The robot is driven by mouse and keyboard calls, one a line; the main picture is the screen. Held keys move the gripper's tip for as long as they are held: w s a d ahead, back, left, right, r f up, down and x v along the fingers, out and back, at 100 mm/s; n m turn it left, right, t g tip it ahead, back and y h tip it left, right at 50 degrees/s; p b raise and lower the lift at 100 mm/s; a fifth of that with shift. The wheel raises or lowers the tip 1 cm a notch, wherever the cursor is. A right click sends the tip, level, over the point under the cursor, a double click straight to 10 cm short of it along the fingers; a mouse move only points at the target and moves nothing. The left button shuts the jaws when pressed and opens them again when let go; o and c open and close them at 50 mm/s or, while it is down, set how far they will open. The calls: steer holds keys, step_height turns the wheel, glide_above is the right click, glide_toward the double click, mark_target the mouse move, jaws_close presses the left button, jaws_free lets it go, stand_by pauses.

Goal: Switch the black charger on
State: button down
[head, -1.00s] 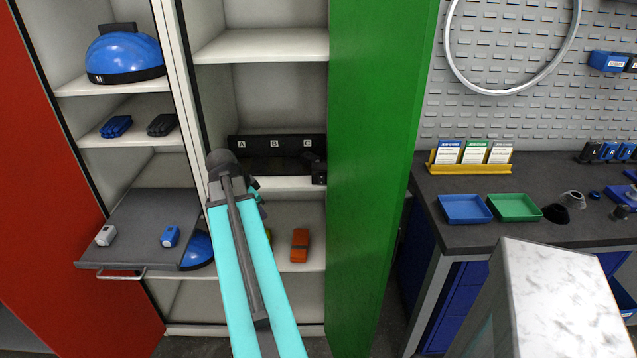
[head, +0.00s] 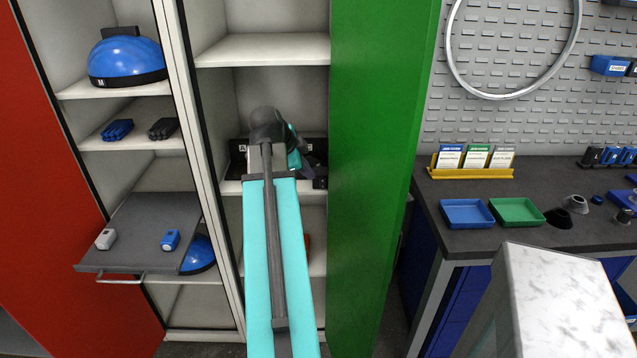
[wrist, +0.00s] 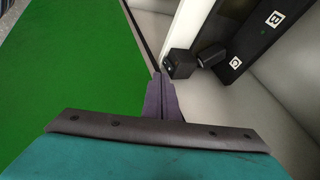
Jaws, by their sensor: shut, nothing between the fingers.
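A long black unit with lettered tags (head: 315,147) stands on a middle shelf of the open cabinet; I take it to be the black charger. My arm hides its middle in the head view. Its B and C tags show in the wrist view, where the unit (wrist: 247,47) runs diagonally at upper right. A small black box (wrist: 180,63) with a dark cylinder (wrist: 212,55) beside it sits near the C end. The box also shows in the head view (head: 320,183). My gripper (wrist: 161,78) is shut and empty, its tips just below-left of the box in the picture.
The green cabinet door (head: 378,160) stands close on the right and fills the left of the wrist view (wrist: 70,70). A white shelf edge (wrist: 190,30) runs beside the box. A pulled-out grey tray (head: 140,230) is at left.

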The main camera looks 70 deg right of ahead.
mark_target(323, 184)
steer(key=shift+f, duration=0.1)
steer(key=shift+p+x, duration=1)
steer(key=shift+x, duration=3.9)
